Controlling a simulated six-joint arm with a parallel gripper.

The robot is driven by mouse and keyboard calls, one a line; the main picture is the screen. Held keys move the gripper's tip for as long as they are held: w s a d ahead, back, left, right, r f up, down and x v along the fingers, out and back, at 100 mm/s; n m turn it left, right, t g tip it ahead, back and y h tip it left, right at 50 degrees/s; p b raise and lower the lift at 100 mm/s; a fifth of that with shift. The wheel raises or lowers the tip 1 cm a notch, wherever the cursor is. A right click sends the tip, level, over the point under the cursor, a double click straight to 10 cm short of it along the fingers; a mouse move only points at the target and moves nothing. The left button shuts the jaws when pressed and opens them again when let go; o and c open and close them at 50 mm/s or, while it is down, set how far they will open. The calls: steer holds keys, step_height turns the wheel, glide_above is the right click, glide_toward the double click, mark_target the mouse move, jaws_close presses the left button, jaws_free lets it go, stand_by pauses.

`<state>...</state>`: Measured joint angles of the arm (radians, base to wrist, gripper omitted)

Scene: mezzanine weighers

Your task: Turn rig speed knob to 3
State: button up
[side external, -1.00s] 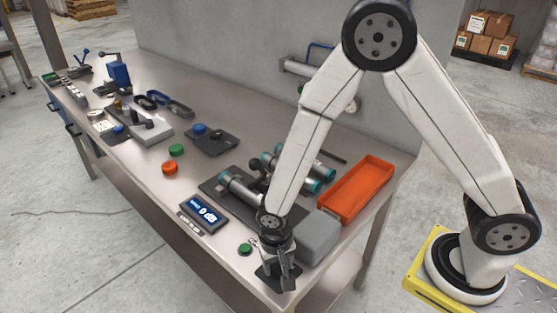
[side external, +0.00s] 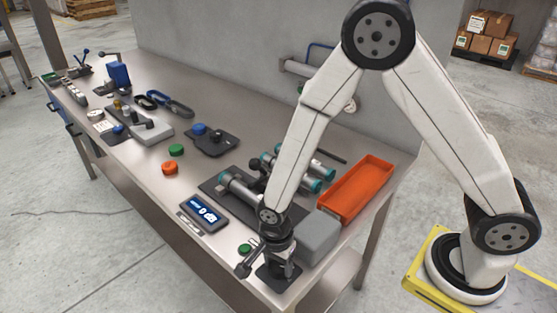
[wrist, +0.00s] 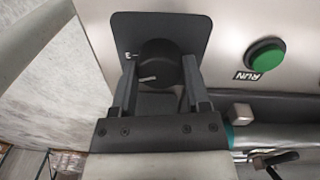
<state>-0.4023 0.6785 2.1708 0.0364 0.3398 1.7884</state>
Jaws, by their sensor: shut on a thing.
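The rig speed knob (wrist: 158,62) is black and round, on a dark square plate (wrist: 192,27). In the wrist view my gripper (wrist: 161,65) has one finger on each side of the knob and is shut on it. A pale line on the knob lies across its lower part. A small white 3 (wrist: 127,54) is printed on the plate left of the knob; no other numbers are readable. In the side external view the plate (side external: 277,284) is at the bench's near corner, with my gripper (side external: 281,268) over it and the knob mostly hidden.
A green button (wrist: 265,54) marked RUN is beside the plate. A grey box (side external: 319,238) and an orange tray (side external: 357,188) stand behind my gripper. A lit display (side external: 205,213) lies to the left. Metal cylinders with teal ends (side external: 313,186) are close to my arm.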

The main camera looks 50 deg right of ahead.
mark_target(277, 264)
steer(key=shift+m, duration=2)
steer(key=o, duration=1.3)
steer(key=shift+r, duration=0.1)
steer(key=shift+w+r, duration=0.2)
steer(key=shift+r, duration=3.65)
steer(key=shift+d, duration=0.15)
